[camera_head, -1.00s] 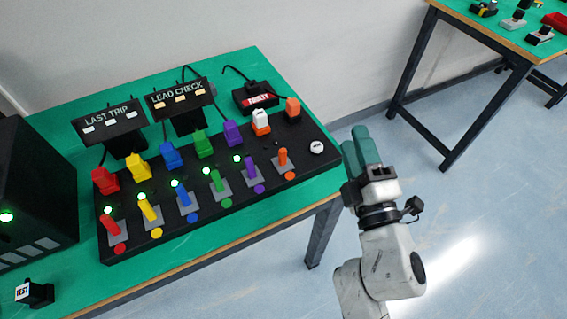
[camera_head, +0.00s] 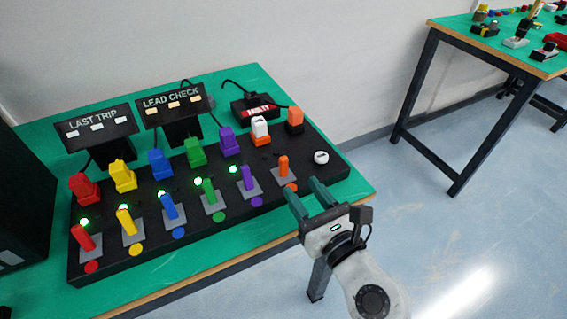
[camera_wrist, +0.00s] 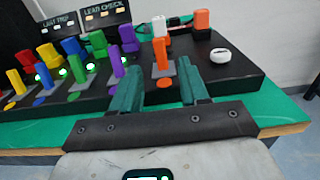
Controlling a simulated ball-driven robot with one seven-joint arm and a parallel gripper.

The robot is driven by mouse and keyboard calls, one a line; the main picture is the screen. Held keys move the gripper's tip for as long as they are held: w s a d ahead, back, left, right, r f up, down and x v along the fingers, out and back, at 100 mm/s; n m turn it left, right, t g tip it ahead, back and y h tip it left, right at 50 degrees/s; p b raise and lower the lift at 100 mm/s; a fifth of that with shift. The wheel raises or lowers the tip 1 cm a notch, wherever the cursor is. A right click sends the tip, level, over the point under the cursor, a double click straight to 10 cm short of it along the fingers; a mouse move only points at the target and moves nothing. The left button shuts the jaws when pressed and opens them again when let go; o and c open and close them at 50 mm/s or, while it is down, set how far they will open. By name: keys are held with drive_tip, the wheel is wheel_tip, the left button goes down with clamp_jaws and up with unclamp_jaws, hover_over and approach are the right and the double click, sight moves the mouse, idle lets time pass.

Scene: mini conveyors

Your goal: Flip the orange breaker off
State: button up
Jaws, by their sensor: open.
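The orange breaker (camera_head: 284,167) is an upright lever at the right end of a row of coloured levers on a black panel (camera_head: 232,217). An orange disc (camera_head: 291,187) lies in front of it, and no lit green lamp shows by it. My gripper (camera_head: 308,197) is open and empty at the panel's front right, its green fingers pointing toward the orange lever. In the wrist view the orange lever (camera_wrist: 161,57) stands beyond and between the two fingertips (camera_wrist: 160,80), apparently untouched.
Purple (camera_head: 246,178), green (camera_head: 209,190) and other levers stand to the left, several with lit green lamps. A white knob (camera_head: 321,157) sits right of the orange lever. Coloured plugs line the back, with LAST TRIP and LEAD CHECK signs (camera_head: 172,103) behind.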

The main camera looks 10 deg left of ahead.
sight(285, 165)
drive_tip(key=b+x, duration=0.1)
drive_tip(key=x, duration=0.8)
drive_tip(key=shift+a, duration=0.1)
clamp_jaws()
